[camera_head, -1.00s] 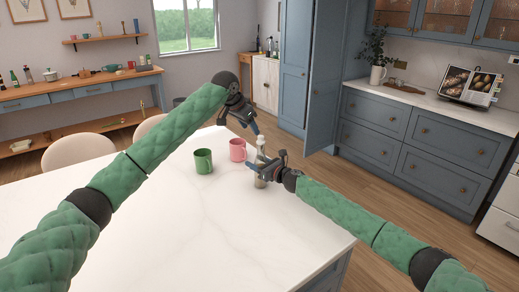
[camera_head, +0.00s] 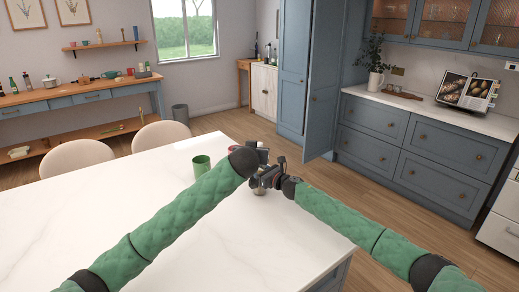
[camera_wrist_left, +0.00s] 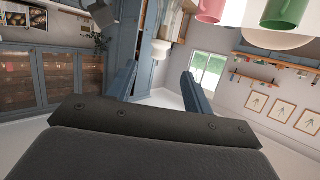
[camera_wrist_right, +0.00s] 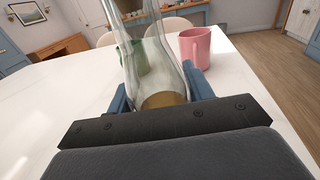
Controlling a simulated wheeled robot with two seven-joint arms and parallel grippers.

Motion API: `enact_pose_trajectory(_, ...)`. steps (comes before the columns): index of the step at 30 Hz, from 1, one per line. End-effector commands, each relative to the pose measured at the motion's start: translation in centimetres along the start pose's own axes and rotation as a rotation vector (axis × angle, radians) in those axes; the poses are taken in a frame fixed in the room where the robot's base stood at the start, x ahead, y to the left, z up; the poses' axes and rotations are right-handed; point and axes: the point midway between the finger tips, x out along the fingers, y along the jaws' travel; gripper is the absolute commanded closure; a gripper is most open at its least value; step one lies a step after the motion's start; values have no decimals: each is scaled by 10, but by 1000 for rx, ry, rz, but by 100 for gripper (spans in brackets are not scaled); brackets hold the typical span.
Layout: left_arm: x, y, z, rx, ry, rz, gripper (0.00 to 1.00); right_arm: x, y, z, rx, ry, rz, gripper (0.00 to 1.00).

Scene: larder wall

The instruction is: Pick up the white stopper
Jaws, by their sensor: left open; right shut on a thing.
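The white stopper (camera_wrist_left: 160,50) shows in the left wrist view, whose picture is upside down. It appears to sit at the mouth of a clear glass bottle (camera_wrist_right: 155,70). My left gripper (camera_head: 262,156) is open, with the stopper beyond and between its fingertips; I see no contact. My right gripper (camera_head: 262,182) is shut on the bottle low down, around its body. The bottle has a brownish-yellow band near its bottom.
A green mug (camera_head: 201,165) and a pink mug (camera_wrist_right: 195,45) stand on the white table (camera_head: 130,210) close by the bottle. Two pale chairs (camera_head: 78,157) stand at the table's far side. The left part and front of the table are clear.

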Motion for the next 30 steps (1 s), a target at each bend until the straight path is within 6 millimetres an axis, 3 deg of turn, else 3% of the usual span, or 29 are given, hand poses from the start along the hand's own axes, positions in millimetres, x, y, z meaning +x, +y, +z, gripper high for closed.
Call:
enact_pose_trajectory(4,9,1,-2,-8,16,-3,49,0,0,0,0,0,-1,86)
enact_pose_trajectory(13,52,1,-1,-8,13,-2,49,0,0,0,0,0,-1,86)
enact_pose_trajectory(21,69,0,-2,-7,14,-2,49,0,0,0,0,0,0,86)
enact_pose_trajectory(30,109,0,-3,-7,14,-3,49,0,0,0,0,0,0,86)
